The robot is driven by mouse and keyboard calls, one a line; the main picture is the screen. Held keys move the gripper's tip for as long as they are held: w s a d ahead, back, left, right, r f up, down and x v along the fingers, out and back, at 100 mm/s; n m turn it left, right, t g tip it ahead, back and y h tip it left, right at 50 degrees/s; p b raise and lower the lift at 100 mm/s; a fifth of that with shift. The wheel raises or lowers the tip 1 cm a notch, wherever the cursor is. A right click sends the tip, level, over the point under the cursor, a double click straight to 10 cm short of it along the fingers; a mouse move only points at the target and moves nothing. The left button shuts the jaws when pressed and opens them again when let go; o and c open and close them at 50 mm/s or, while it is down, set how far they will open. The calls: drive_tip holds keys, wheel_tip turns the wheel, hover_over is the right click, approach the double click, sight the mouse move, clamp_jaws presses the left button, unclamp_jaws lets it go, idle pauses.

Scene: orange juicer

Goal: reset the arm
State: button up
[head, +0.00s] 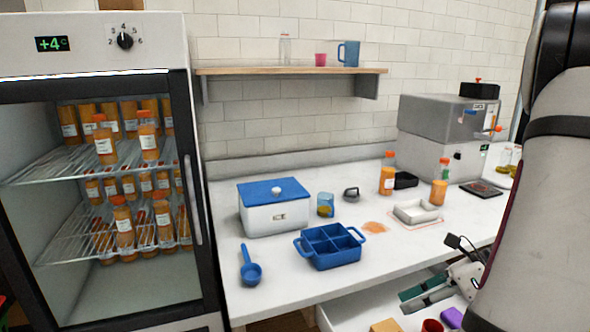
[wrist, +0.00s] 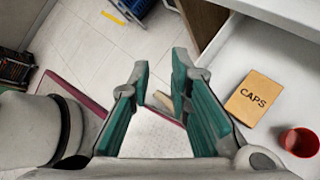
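My arm comes in at the right of the head view. My gripper (head: 425,290) hangs low there, by the front edge of the counter and over the open drawer. In the wrist view my gripper (wrist: 160,62) points down toward the tiled floor. Its two green-padded fingers are apart, with nothing held between them. The open drawer lies to the right of the fingers in that view.
The open drawer (head: 350,314) holds a CAPS box (wrist: 254,98) and a red cup (wrist: 299,141). The counter carries a blue divided tray (head: 333,262), a blue-lidded box (head: 274,218), a scoop (head: 250,274), bottles and the juicer (head: 436,120). A bottle fridge (head: 100,180) stands left.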

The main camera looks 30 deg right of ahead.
drive_tip(key=w+a+r+n+g+h+p, duration=0.3)
drive_tip(key=a+r+n+g, duration=0.3)
drive_tip(key=a+r+n, duration=0.6)
drive_tip(key=s+a+r+n+t+h+p, duration=0.1)
drive_tip(key=s+a+r+n+h, duration=0.1)
drive_tip(key=a+n, duration=0.4)
drive_tip(key=s+a+r+n+t+h+p, duration=0.2)
drive_tip(key=s+a+r+n, duration=0.2)
drive_tip(key=n, duration=1)
drive_tip(key=a+r, duration=0.2)
drive_tip(key=a, duration=0.1)
drive_tip(key=shift+s+a+r+n+h, duration=0.2)
drive_tip(key=shift+n+h, duration=0.1)
drive_tip(key=shift+h, duration=0.1)
